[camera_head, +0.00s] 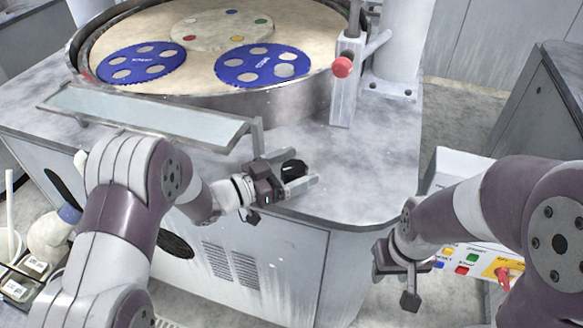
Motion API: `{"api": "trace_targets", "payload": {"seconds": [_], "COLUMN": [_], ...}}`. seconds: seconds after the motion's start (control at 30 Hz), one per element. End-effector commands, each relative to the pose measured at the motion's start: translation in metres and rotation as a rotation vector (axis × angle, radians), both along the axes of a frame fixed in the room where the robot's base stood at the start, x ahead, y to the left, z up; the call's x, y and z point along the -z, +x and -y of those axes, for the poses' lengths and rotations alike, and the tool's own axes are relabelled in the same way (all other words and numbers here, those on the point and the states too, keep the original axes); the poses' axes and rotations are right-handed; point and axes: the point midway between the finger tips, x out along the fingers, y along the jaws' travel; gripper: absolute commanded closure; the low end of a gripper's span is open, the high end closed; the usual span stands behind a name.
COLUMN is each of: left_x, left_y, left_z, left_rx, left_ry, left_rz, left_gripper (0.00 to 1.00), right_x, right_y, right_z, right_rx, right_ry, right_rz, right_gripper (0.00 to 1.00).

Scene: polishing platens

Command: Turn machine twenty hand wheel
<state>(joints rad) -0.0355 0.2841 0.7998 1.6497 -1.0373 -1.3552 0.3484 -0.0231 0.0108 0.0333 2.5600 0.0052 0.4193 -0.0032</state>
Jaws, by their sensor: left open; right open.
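The polishing machine (370,165) has a grey top with a large round platen (300,30). My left gripper (301,178) is over the machine top near its front edge, with its fingers apart. A small black rounded part (293,167) shows at those fingers; I cannot tell whether it is a hand wheel or whether it is touched. A dark disc (177,246) on the cabinet front is partly hidden by my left arm. No machine number is readable. My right gripper (410,284) is open and empty, in front of the machine's right corner.
Two blue carriers (141,64) and (256,65) lie on the platen. A red knob (342,67) sits on a post at the platen's right. A shelf (150,115) runs along the front. A control box (484,262) with coloured buttons stands behind my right arm.

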Motion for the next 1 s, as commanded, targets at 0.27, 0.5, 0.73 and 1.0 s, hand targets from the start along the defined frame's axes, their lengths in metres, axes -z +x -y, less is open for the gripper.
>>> {"api": "trace_targets", "payload": {"seconds": [0.27, 0.5, 0.73, 1.0], "left_x": [0.002, 0.001, 0.0, 0.0], "left_y": [-0.019, -0.05, -0.064, -0.065], "left_z": [-0.034, -0.087, -0.108, -0.108], "left_rx": [-0.006, -0.005, 0.0, 0.0], "left_ry": [0.001, -0.001, -0.001, -0.001], "left_rz": [-0.001, -0.001, 0.001, 0.001], "left_gripper": [0.12, 0.12, 0.12, 0.12], "right_x": [0.005, 0.011, 0.012, 0.012], "right_y": [0.0, 0.0, 0.0, 0.0], "right_z": [0.0, 0.0, 0.0, 0.0], "right_rx": [0.0, 0.0, 0.0, 0.0], "right_ry": [0.0, 0.0, 0.0, 0.0], "right_rz": [0.0, 0.0, 0.0, 0.0], "right_gripper": [0.57, 0.57, 0.57, 0.57]}}
